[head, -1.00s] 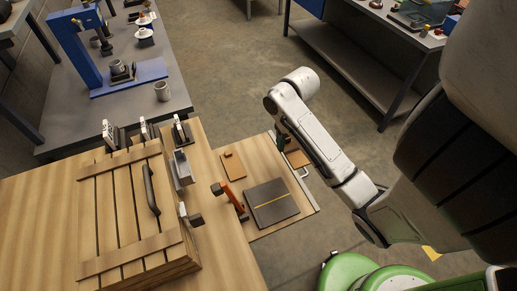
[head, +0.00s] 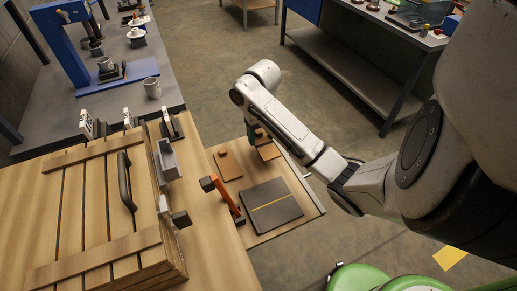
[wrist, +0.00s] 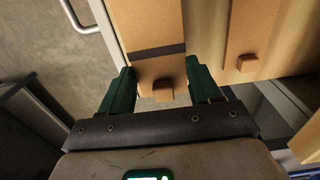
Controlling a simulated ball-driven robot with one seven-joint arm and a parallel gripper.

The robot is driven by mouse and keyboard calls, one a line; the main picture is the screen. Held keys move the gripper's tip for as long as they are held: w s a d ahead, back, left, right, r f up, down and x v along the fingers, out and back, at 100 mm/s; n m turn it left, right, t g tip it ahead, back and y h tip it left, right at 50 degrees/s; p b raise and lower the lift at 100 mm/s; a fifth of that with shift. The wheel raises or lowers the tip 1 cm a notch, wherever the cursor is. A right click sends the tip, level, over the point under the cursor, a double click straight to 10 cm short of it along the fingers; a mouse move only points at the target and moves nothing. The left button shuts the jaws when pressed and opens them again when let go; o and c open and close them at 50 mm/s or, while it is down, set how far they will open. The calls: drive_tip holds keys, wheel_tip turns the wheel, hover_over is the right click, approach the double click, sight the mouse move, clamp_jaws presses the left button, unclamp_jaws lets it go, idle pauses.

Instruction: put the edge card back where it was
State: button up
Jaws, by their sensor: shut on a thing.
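The edge card is taken to be the brown card with a dark stripe and a small knob (wrist: 155,22) in the wrist view. It lies between the two green fingers of my gripper (wrist: 160,92), which is shut on it. In the head view the card (head: 268,152) shows beside the dark finger of my gripper (head: 256,135), at the far right of a wooden drawer (head: 287,230). A second brown card with a knob (head: 229,166) lies to its left, with a gap between. I cannot tell whether the held card touches the drawer floor.
A dark square plate with a yellow line (head: 270,206) lies nearer in the drawer. An orange-topped lever (head: 222,196) and a slatted wooden crate lid (head: 95,220) stand left. The drawer has a metal handle (wrist: 84,18). Open floor lies to the right.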

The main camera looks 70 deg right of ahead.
sight(258, 137)
drive_tip(key=shift+w+d+f, duration=0.2)
drive_tip(key=shift+w+f, duration=0.2)
drive_tip(key=shift+f, duration=0.05)
drive_tip(key=shift+w+f, duration=0.2)
drive_tip(key=shift+f, duration=1.6)
drive_tip(key=shift+f, duration=0.1)
drive_tip(key=o, duration=1.1)
wheel_tip(258, 137, up, 12)
drive_tip(key=p, duration=0.5)
